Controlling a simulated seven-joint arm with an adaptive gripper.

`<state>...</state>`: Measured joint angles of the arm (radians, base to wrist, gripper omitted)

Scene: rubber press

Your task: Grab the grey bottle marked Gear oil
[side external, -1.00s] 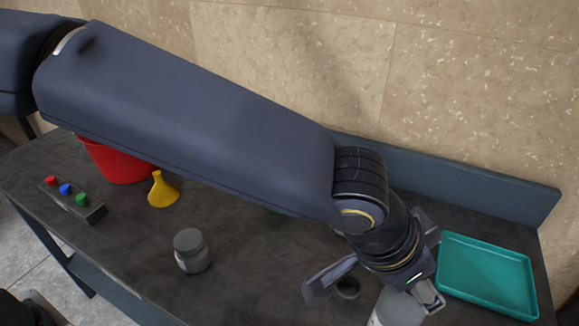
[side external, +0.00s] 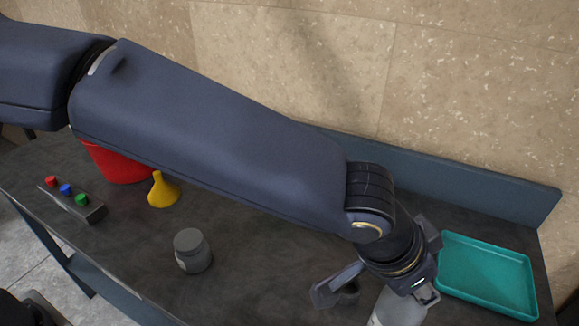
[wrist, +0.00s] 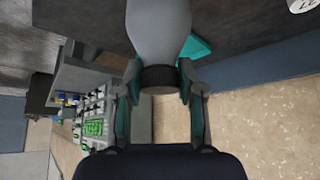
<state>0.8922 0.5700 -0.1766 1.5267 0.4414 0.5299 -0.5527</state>
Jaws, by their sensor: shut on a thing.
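A grey bottle (side external: 396,309) stands at the front right of the bench in the side external view, partly cut off by the lower edge. Its grey body (wrist: 160,30) and dark ribbed neck or cap show in the wrist view. My gripper (wrist: 159,80) is shut on the bottle at that dark part, with one finger on each side. In the side external view my gripper (side external: 425,294) partly covers the bottle's top. No Gear oil lettering can be read on it.
A teal tray (side external: 487,312) lies right of the held bottle. A grey jar (side external: 192,252), a yellow funnel (side external: 162,191), a red container (side external: 118,165) and a button box (side external: 88,209) are to the left. Bare bench lies between the jar and my gripper.

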